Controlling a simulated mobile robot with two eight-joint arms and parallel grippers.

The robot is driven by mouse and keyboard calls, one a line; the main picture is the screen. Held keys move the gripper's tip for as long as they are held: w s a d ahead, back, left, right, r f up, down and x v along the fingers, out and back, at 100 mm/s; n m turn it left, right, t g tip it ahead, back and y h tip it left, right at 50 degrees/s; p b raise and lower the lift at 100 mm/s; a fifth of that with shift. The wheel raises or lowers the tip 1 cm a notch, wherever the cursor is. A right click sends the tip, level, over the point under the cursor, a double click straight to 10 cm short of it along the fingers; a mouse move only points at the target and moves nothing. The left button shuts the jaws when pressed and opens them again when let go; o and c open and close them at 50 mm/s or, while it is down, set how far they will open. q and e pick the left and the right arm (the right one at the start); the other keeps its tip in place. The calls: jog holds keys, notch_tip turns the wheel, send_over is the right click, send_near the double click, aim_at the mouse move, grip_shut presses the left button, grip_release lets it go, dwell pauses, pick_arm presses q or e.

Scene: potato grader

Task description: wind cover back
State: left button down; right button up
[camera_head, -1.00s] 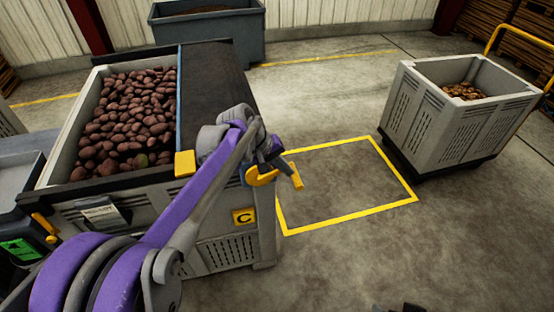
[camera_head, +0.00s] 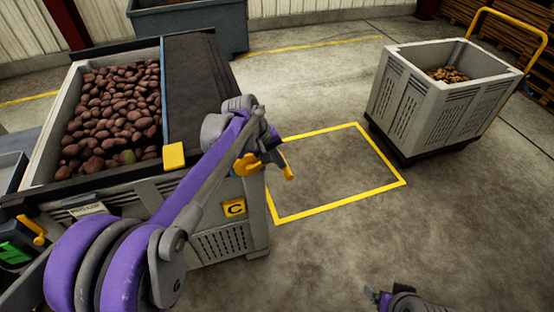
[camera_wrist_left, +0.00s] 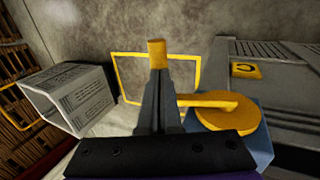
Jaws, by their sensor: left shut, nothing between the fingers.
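The dark cover (camera_head: 196,85) lies over the right part of the potato box (camera_head: 60,125), with a blue bar along its left edge and a yellow block (camera_head: 174,156) at the bar's near end. Left of the bar the potatoes (camera_head: 115,110) are uncovered. A yellow crank (camera_head: 247,165) sits at the box's right near corner; its hub and arm also show in the left wrist view (camera_wrist_left: 230,115). My left gripper (camera_head: 276,158) is at the crank's knob (camera_head: 288,173). Its fingers (camera_wrist_left: 157,75) are shut with nothing between them, in line with the knob (camera_wrist_left: 157,52); contact is unclear. My right gripper (camera_head: 375,297) shows at the bottom edge.
A yellow floor rectangle (camera_head: 335,207) right of the box is empty. A grey crate (camera_head: 400,95) with some potatoes stands on a dark base beyond it, beside a yellow handle rail (camera_head: 515,22). A blue-grey bin (camera_head: 190,30) stands behind the box.

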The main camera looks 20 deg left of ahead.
pick_arm(q)
jog(key=shift+w+d+f+y, duration=0.15)
jog(key=shift+d+f+y, duration=0.15)
jog(key=shift+d+f, duration=0.1)
jog(key=f+g+y, duration=0.1)
jog(key=f+y, duration=0.1)
jog(key=f+g+y+b, duration=0.1)
jog(key=f, duration=0.1)
jog(key=w+d+f+g+y+b, duration=0.1)
jog(key=f+g+y, duration=0.1)
jog(key=shift+d+f+y, duration=0.1)
jog(key=shift+f+y, duration=0.1)
jog(key=shift+y, duration=0.1)
jog(key=s+a+f+b, duration=0.3)
jog(key=a+f+b, duration=0.1)
jog(key=f, duration=0.4)
jog(key=shift+s+a+f+b, duration=0.25)
jog(key=shift+a+b, duration=0.15)
jog(key=shift+a, duration=0.15)
dwell(0.4)
